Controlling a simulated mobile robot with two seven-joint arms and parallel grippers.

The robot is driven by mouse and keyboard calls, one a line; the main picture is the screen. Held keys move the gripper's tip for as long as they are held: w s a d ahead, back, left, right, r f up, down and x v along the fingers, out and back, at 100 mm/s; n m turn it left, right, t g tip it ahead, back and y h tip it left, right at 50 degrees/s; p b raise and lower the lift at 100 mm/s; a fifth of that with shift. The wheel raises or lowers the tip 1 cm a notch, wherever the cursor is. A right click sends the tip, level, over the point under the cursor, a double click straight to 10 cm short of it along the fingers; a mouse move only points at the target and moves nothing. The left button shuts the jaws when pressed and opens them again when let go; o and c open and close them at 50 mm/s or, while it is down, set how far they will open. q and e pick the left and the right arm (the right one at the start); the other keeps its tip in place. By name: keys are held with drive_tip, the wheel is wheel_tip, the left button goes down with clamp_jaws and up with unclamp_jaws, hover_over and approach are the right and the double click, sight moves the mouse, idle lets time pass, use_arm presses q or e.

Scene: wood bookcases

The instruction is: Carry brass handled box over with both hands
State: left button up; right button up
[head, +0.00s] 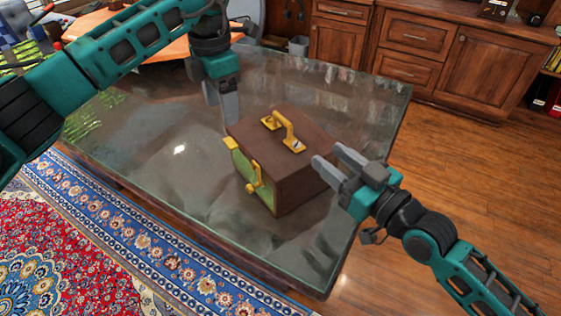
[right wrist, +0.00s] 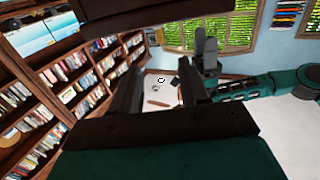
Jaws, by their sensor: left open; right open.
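The brown box (head: 305,178) sits on a glass-topped table. It has a brass handle (head: 283,131) on top and a green front face with brass fittings (head: 255,178). My left gripper (head: 222,110) points down beside the box's far left corner, open and empty; it also shows in the right wrist view (right wrist: 207,52). My right gripper (head: 328,162) is at the box's right side, its open fingers pointing at the box. Whether it touches the box I cannot tell. In the right wrist view its fingers (right wrist: 161,90) are spread with nothing clearly between them.
The glass table (head: 150,140) has bare room left of the box. A patterned rug (head: 90,240) lies in front, and wood floor (head: 450,170) is to the right. Wooden cabinets (head: 430,50) stand behind. An orange-topped desk (head: 110,35) is at the back left.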

sight(227, 143)
use_arm(q)
wheel_tip(227, 143, down, 13)
use_arm(e)
drive_tip(key=x, duration=1.3)
use_arm(q)
drive_tip(key=c, duration=0.8)
use_arm(e)
drive_tip(key=c, duration=0.8)
use_arm(q)
clamp_jaws()
use_arm(e)
drive_tip(key=shift+d, duration=0.1)
clamp_jaws()
drive_tip(key=shift+f, duration=0.1)
